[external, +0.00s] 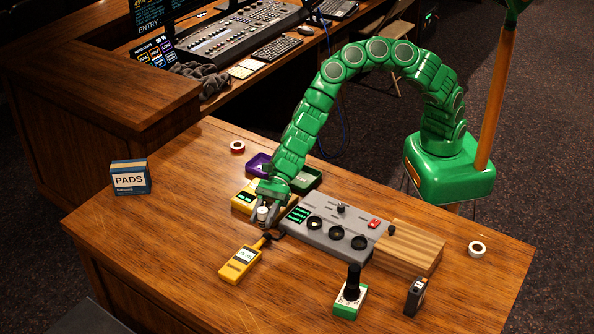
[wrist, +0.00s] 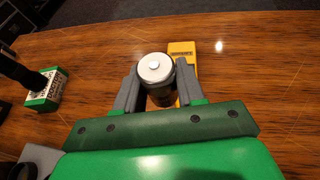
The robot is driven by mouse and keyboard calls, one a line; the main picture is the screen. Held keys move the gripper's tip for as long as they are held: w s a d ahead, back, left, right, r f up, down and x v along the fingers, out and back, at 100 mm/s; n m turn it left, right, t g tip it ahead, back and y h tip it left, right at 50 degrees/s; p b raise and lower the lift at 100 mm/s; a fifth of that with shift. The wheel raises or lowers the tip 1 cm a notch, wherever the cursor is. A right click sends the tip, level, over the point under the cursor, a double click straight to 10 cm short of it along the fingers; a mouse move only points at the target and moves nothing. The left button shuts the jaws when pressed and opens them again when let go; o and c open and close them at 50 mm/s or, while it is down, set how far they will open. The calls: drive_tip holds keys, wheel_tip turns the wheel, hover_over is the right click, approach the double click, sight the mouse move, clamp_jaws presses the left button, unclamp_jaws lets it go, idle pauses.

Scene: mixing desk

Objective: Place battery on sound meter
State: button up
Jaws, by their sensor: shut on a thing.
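My gripper (external: 265,217) is shut on a battery (external: 262,211), held upright. In the wrist view the battery (wrist: 154,70) has a pale round top with a small nub and a dark body, and sits between the two grey fingers. A yellow handheld meter with a narrow dark-tipped end, apparently the sound meter (external: 240,265), lies on the table just in front of my gripper. In the wrist view the yellow meter (wrist: 182,49) is partly hidden behind the battery. Whether the battery touches anything below is hidden.
A second yellow device (external: 244,198) lies just behind my gripper. A grey control box (external: 335,223) with black knobs is close on the right, beside a wooden block (external: 410,247). A purple tray (external: 258,164) and green tray (external: 306,180) stand behind. The table's front left is clear.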

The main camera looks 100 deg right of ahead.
hover_over(255, 247)
drive_tip(key=shift+f, duration=3.6)
drive_tip(key=o, duration=1.1)
drive_tip(key=shift+f, duration=0.1)
drive_tip(key=shift+o, duration=0.2)
drive_tip(key=v, duration=1.2)
